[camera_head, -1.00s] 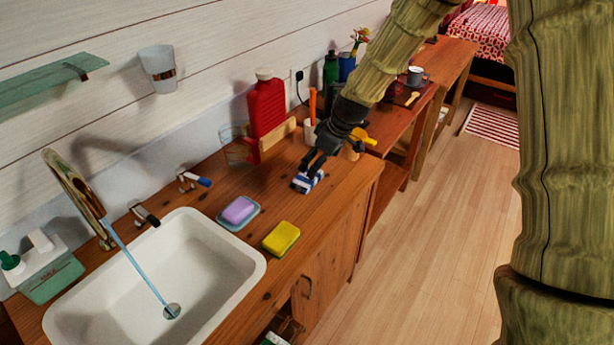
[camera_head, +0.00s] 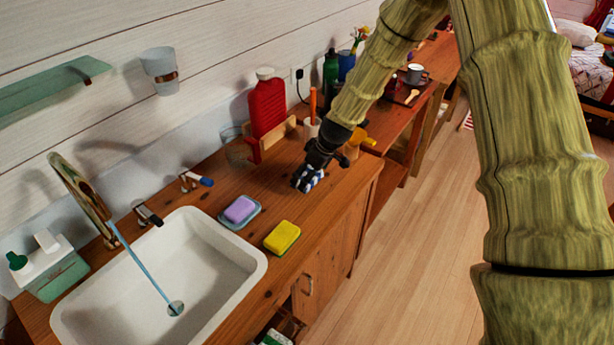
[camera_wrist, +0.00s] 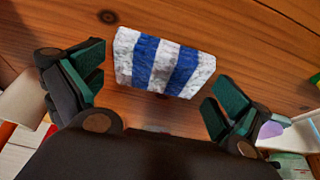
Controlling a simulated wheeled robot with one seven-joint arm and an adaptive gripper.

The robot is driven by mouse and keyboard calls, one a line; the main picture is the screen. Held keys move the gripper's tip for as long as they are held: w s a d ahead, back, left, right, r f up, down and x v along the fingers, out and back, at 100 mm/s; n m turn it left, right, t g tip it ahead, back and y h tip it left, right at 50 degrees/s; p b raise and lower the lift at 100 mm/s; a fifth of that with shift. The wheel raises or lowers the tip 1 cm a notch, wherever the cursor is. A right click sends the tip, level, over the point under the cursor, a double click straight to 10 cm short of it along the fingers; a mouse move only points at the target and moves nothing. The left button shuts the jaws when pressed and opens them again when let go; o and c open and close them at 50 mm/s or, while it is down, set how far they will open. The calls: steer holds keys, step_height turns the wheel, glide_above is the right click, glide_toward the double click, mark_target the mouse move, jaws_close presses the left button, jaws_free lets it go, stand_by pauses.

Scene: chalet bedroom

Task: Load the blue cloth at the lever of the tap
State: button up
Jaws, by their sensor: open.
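A small folded cloth with blue and white stripes (camera_wrist: 165,62) lies on the wooden counter. In the wrist view it sits ahead of my gripper (camera_wrist: 160,92), between the lines of the spread fingers, with no finger touching it that I can see. In the head view my gripper (camera_head: 308,183) points down over the cloth (camera_head: 316,180) and hides much of it. The gripper is open and empty. The golden tap (camera_head: 82,197) stands behind the sink, water running from it. One lever has a blue end (camera_head: 206,182); another is dark (camera_head: 151,216).
The white sink (camera_head: 215,240) fills the counter's left. A purple soap on a blue dish (camera_head: 240,210) and a yellow sponge (camera_head: 282,237) lie between sink and gripper. A yellow object (camera_head: 360,137) is close behind the gripper.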

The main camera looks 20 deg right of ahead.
steer(key=shift+w+f, duration=0.15)
steer(key=shift+f, duration=0.25)
steer(key=shift+c, duration=0.2)
steer(key=c, duration=0.6)
